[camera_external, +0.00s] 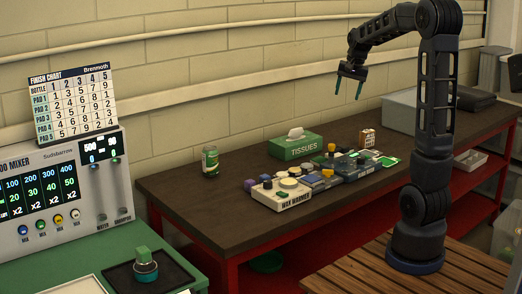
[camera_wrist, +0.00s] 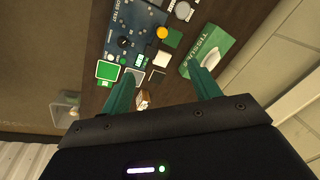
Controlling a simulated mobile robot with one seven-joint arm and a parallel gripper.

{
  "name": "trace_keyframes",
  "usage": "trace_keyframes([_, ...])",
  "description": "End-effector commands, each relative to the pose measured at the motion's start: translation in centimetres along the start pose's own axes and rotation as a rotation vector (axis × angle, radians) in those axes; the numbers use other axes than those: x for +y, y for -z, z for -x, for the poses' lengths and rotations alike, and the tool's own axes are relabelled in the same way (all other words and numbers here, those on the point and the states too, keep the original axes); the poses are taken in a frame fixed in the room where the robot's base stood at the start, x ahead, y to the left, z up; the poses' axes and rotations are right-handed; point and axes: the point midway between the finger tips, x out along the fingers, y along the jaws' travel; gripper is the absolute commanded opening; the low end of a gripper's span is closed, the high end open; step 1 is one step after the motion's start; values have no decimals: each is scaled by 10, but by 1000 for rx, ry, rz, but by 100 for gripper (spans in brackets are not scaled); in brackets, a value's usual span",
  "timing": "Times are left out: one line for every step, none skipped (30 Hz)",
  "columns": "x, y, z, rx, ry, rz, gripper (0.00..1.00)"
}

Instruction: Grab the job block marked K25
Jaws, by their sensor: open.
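No marking K25 can be read in either view, so I cannot tell which block is the K25 job block. Several small blocks and pads sit crowded on the dark bench, among them a yellow one (camera_external: 331,148) and a purple one (camera_external: 249,185). My gripper (camera_external: 348,90) is open and empty, raised well above the back of the bench. In the wrist view my gripper (camera_wrist: 161,80) has its two green fingers spread apart over the bench. A green square piece (camera_wrist: 106,71) and a small brown-and-white box (camera_wrist: 143,99) show near the fingers.
A white wax warmer box (camera_external: 281,199) is at the front. A grey case (camera_external: 400,112) is at the right.

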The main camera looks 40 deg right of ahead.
Motion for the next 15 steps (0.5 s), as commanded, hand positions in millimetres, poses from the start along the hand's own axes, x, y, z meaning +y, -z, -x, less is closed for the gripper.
trace_keyframes([3,18,-8,-5,-10,-40,62])
trace_keyframes([4,28,-12,-8,-14,-63,62])
trace_keyframes([5,41,-18,-10,-20,-93,62])
trace_keyframes([7,50,-22,-13,-25,-117,62])
trace_keyframes([9,60,-26,-14,-29,-140,62])
trace_keyframes([12,73,-33,-17,-36,-173,62])
trace_keyframes([14,82,-38,-18,-41,-194,62])
trace_keyframes([16,91,-43,-20,-46,-216,62])
trace_keyframes([20,104,-49,-22,-54,-247,62])
trace_keyframes([23,113,-54,-23,-59,-269,62])
trace_keyframes([26,122,-60,-24,-65,-293,62])
trace_keyframes([30,134,-67,-25,-72,-322,62])
trace_keyframes([33,143,-72,-26,-77,-344,62])
trace_keyframes([37,152,-78,-27,-84,-366,62])
trace_keyframes([42,164,-86,-27,-92,-395,62])
